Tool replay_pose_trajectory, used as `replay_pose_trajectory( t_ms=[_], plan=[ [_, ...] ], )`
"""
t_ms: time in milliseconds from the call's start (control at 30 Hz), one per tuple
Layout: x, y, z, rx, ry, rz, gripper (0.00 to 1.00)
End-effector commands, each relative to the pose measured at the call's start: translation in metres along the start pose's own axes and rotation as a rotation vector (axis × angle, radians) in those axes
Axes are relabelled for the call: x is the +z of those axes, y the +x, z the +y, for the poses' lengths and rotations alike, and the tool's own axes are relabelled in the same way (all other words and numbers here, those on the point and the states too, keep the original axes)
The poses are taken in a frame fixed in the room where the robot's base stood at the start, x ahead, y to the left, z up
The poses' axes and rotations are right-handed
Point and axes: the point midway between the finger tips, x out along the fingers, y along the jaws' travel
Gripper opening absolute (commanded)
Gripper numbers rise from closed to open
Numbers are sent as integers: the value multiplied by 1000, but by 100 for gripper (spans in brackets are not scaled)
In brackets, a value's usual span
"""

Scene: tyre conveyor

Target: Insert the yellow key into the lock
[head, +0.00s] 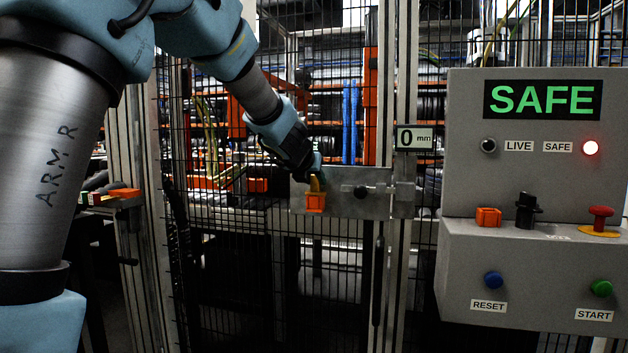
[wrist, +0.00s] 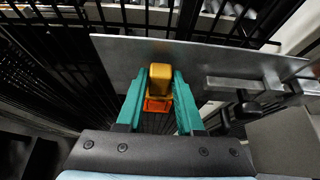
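The yellow key (wrist: 161,79) sits between the teal fingertips of my gripper (wrist: 162,76), which look closed on its sides. In the head view the key (head: 316,183) is partly hidden by my gripper (head: 312,175). An orange, box-like socket (head: 315,203), which looks like the lock, is at the left part of the grey gate plate. The key is directly above this socket, touching or nearly so. The socket also shows just below the key in the wrist view (wrist: 157,104). I cannot tell how deep the key is in it.
The metal plate (head: 372,205) carries a dark knob and is on the mesh gate. A display (head: 416,138) reads 0 mm. The control box (head: 540,275) at right holds another orange block (head: 488,217), a black switch (head: 527,210), a red button (head: 601,215) and a SAFE sign.

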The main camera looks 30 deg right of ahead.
Motion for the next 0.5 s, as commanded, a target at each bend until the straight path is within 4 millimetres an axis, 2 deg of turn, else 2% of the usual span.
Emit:
replay_pose_trajectory(
  t_ms=[33,233,500],
  plan=[
    [0,0,0,0,0,0,43],
    [0,0,0,0,0,0,65],
    [0,-1,0,0,0,0,67]
  ],
)
